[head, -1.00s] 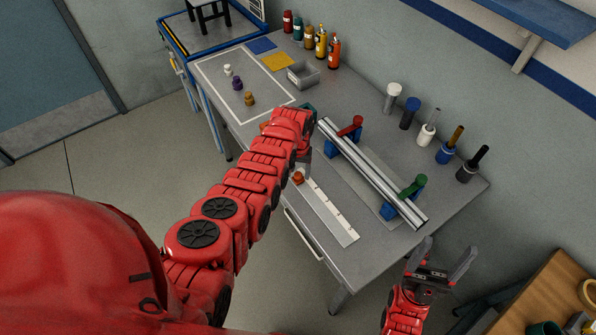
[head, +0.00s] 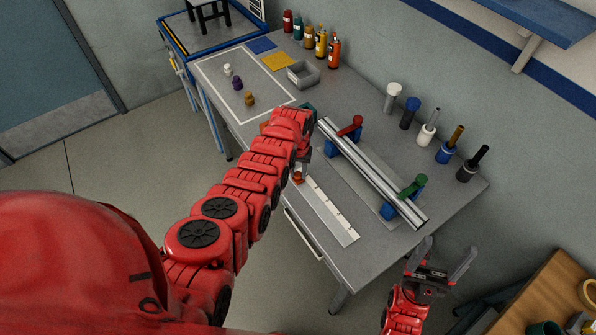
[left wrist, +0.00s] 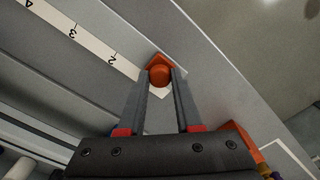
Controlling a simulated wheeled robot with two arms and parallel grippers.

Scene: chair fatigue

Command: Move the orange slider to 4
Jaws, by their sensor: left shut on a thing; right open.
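The orange slider (head: 298,180) is near the far-left end of the pale scale rail (head: 330,213) along the table's front edge. My left gripper (head: 300,170) comes down over it and partly hides it. In the left wrist view the slider's round orange knob (left wrist: 159,74) is between the two fingertips (left wrist: 160,80), which are shut on it. The numbers 2, 3 and 4 on the white scale strip (left wrist: 76,33) lie up and left of the slider, with 2 nearest. My right gripper (head: 443,262) is open and empty, off the table's right front corner.
A silver rail (head: 375,172) in blue clamps with red and green handles lies behind the scale. Bottles (head: 321,42), a grey bin (head: 302,74) and several handled tools (head: 449,146) stand along the back. The scale's surface right of the slider is clear.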

